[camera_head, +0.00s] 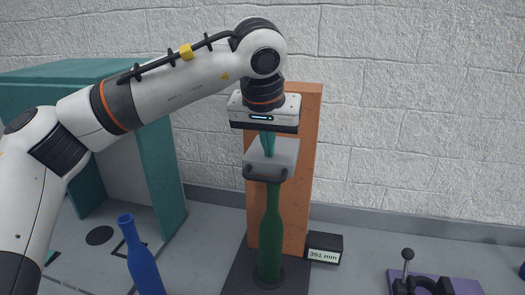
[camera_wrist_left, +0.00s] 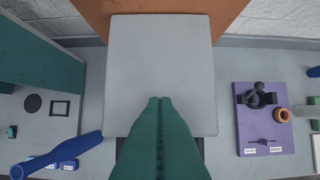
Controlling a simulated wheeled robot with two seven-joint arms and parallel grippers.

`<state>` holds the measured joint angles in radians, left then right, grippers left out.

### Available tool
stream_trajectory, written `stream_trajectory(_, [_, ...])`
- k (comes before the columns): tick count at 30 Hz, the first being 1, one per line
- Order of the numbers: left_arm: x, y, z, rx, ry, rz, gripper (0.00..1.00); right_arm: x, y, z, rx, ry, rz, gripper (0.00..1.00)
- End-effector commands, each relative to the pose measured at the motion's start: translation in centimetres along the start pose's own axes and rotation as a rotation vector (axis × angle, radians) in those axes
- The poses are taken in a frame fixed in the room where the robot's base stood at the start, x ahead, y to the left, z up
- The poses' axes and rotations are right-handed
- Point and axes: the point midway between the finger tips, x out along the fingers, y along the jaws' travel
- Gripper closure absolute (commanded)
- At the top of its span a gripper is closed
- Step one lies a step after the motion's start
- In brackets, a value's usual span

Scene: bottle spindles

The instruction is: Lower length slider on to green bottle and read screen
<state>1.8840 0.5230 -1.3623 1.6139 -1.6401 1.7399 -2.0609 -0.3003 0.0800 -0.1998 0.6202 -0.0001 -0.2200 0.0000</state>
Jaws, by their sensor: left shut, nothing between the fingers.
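The green bottle (camera_head: 271,235) stands upright on a dark base in front of an orange-brown upright board (camera_head: 308,115). The light grey length slider (camera_head: 287,154) is at the top of the bottle and appears to rest on its mouth. A small black screen box (camera_head: 324,250) beside the base reads 351 mm. My left gripper (camera_head: 267,150) is shut, its green fingers pointing down at the slider's top. In the left wrist view the shut fingers (camera_wrist_left: 165,103) lie over the slider's flat grey plate (camera_wrist_left: 190,60). Contact with the plate is hard to tell. My right gripper is not in view.
A blue bottle (camera_head: 143,262) stands at the left front, near a teal frame (camera_head: 160,175). A purple board (camera_head: 440,285) with a black knobbed fixture is at the right. An orange ring (camera_wrist_left: 281,115) shows on it in the left wrist view. A white brick wall closes off the back.

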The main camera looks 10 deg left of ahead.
Motion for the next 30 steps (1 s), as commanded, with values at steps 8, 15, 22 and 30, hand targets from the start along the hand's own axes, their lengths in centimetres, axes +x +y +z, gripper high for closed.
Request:
stream_trajectory(8, [1.1,0.0,-0.5,0.001,0.001,0.000,1.00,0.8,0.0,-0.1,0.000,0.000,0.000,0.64])
stream_trajectory(15, [1.9,0.0,-0.8,0.001,0.001,0.000,1.00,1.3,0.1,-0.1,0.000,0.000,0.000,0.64])
stream_trajectory(22, [2.6,0.0,-1.1,0.000,0.000,0.000,1.00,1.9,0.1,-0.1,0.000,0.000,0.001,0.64])
stream_trajectory(30, [3.5,0.0,-1.4,0.000,0.000,0.000,1.00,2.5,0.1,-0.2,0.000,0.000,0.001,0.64])
